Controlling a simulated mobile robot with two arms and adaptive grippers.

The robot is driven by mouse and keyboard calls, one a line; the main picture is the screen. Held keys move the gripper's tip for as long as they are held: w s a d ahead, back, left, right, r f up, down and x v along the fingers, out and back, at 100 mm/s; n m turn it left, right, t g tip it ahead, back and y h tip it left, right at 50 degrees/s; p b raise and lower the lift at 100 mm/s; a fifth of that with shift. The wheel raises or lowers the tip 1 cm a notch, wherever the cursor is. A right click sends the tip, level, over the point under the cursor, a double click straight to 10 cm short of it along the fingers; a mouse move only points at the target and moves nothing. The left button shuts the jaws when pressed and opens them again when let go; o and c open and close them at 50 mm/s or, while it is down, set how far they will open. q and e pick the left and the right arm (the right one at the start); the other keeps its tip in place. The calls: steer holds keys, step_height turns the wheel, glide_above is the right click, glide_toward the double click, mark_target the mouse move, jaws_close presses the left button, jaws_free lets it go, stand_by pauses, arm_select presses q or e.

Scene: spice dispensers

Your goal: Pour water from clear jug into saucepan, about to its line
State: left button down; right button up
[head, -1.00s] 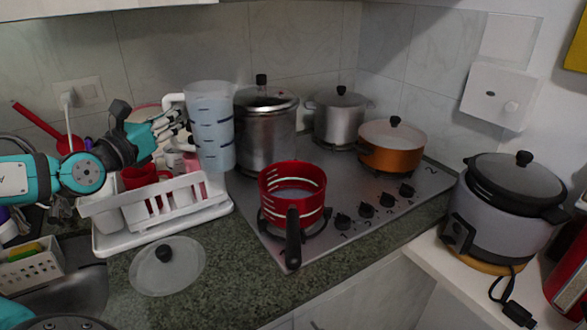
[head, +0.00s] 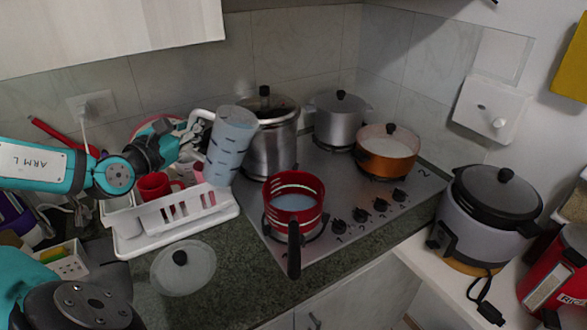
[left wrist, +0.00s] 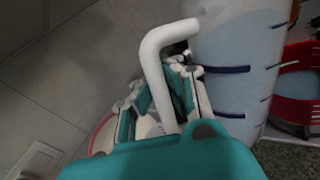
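The clear jug (head: 232,140), with dark level marks, holds pale blue water. It is held up over the dish rack, left of the saucepan, its top leaning a little to the right. My left gripper (head: 192,138) is shut on its white handle, also seen in the left wrist view (left wrist: 158,75). The red saucepan (head: 293,200), with white lines and a black handle, sits on the front left burner. Pale bluish water shows inside it; its exact level against a line is hard to tell. No stream shows between jug and saucepan. My right gripper is not in view.
A white dish rack (head: 180,225) with a red mug (head: 155,186) stands below the jug. A glass lid (head: 183,268) lies on the counter. A tall steel pot (head: 268,150), another steel pot (head: 338,120) and an orange pot (head: 386,155) stand behind the saucepan.

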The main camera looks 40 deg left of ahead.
arm_select(q)
steer(key=shift+w+d+r, duration=0.1)
steer(key=shift+d+r, duration=0.05)
steer(key=shift+r, duration=0.1)
steer(key=shift+w+d+r+m+p, duration=0.1)
steer(key=shift+m+p, duration=0.2)
steer(key=shift+p, duration=0.1)
steer(key=shift+w+d+r+p, duration=0.15)
steer(key=shift+d+r+p, duration=0.1)
steer(key=shift+p, duration=0.45)
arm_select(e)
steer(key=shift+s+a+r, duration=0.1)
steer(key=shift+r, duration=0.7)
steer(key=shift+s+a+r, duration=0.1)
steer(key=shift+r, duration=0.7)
arm_select(q)
steer(key=shift+m, duration=0.3)
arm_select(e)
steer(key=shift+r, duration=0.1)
arm_select(q)
steer(key=shift+w+d+g+p, duration=0.2)
steer(key=shift+g+p, duration=0.1)
steer(key=shift+p, duration=0.15)
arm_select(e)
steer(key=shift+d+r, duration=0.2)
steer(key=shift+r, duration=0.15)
arm_select(q)
steer(key=shift+d, duration=0.1)
